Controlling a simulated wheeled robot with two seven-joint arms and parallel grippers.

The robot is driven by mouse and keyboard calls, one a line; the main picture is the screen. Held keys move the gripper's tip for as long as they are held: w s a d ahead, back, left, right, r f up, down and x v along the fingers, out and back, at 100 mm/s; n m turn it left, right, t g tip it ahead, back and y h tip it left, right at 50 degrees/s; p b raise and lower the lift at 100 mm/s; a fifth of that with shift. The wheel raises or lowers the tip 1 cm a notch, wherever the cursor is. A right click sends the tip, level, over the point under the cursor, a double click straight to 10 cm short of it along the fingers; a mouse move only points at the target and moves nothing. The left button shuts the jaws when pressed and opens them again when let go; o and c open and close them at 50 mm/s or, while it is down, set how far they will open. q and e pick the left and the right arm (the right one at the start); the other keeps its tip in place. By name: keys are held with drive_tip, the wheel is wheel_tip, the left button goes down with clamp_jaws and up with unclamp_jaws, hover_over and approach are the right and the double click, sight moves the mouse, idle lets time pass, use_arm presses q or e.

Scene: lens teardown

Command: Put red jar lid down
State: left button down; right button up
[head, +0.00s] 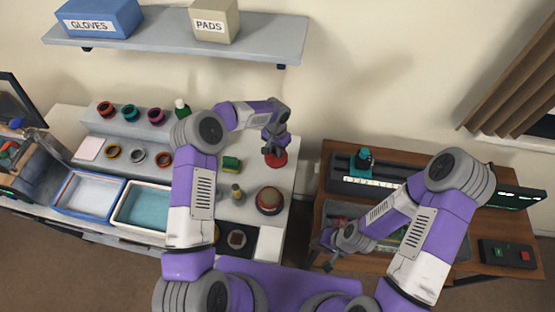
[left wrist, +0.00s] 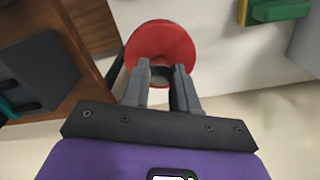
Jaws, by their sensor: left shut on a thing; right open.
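The red jar lid (head: 277,160) is round and lies at the back right of the white counter in the head view. My left gripper (head: 275,143) is above it and shut on it. I cannot tell whether the lid touches the counter.
A round reddish-brown item (head: 270,200) stands in front of the lid. A gap separates the counter from the wooden table (head: 490,225). A shelf (head: 180,40) hangs above.

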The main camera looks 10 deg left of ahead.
sight(276, 157)
use_arm(q)
drive_tip(key=f+b, duration=0.1)
drive_tip(key=f, duration=0.2)
drive_tip(key=f+b, duration=0.1)
drive_tip(key=f, duration=0.2)
drive_tip(key=shift+s, duration=0.2)
wheel_tip(276, 157, down, 4)
drive_tip(key=shift+r+b, duration=0.2)
drive_tip(key=shift+b, duration=0.7)
drive_tip(key=c, duration=0.9)
unclamp_jaws()
drive_tip(key=shift+f, duration=0.1)
